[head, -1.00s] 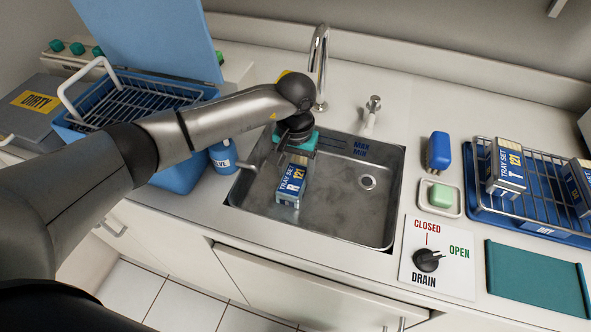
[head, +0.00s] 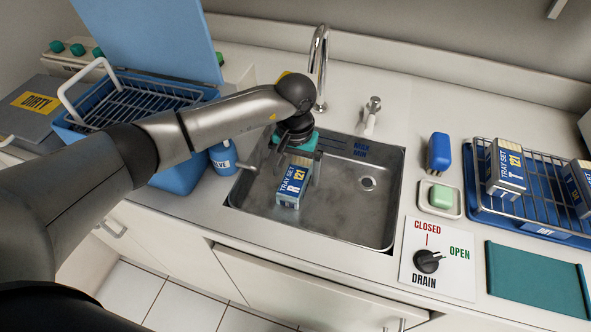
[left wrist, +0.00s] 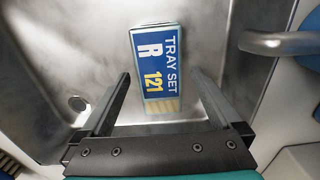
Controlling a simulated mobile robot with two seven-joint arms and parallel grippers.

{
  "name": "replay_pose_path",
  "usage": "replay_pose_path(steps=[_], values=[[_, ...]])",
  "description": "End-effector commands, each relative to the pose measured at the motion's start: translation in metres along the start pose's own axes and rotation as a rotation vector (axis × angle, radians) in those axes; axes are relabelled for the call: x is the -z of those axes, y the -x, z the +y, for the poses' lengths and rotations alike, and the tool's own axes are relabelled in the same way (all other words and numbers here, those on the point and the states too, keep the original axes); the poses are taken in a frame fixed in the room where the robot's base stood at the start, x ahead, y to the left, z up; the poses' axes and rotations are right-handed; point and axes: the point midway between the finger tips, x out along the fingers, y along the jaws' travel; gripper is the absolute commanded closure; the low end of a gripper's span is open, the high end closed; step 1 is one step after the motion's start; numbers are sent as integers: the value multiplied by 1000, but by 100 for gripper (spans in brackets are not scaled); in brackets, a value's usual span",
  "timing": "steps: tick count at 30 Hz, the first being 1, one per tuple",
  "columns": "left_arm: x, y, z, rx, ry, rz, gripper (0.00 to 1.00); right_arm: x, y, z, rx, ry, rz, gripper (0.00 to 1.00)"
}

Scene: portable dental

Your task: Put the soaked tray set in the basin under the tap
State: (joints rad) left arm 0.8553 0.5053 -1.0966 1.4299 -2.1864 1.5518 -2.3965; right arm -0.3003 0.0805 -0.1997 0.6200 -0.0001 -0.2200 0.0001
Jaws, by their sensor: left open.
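The tray set (head: 291,187), a blue and white box labelled "TRAY SET R 121", is in the left part of the steel basin (head: 345,215). It also shows in the left wrist view (left wrist: 157,65), with its tan end toward my gripper. My left gripper (head: 297,160) is over the basin at the box's far end. In the left wrist view its two fingers (left wrist: 162,88) are apart, one on each side of the box's near end, with gaps beside it. The tap (head: 320,65) rises behind the basin. My right gripper is not in view.
A rack (head: 540,185) with other tray sets stands at right, beside a soap dish (head: 440,198) and blue brush (head: 438,152). A blue tub (head: 185,170) with a wire basket is left. The basin's right half is clear.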

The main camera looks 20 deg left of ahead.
Motion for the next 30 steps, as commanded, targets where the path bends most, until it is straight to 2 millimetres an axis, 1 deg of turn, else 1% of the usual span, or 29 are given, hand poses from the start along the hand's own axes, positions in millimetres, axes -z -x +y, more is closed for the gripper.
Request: replay_pose_path(steps=[5, 9, 12, 15, 18, 21, 30], values=[[2, 34, 0, 0, -2, 5, 2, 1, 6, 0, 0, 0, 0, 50], [1, 66, 0, 0, -2, 5, 2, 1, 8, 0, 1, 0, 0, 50], [1, 86, 0, 0, -1, 4, 2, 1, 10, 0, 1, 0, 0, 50], [1, 103, 0, 0, -1, 4, 2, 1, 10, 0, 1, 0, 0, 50], [0, 114, 0, 0, 0, 1, 2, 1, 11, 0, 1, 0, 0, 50], [0, 120, 0, 0, 0, 1, 2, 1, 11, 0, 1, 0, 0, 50], [0, 121, 0, 0, 0, 0, 2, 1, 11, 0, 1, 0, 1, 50]])
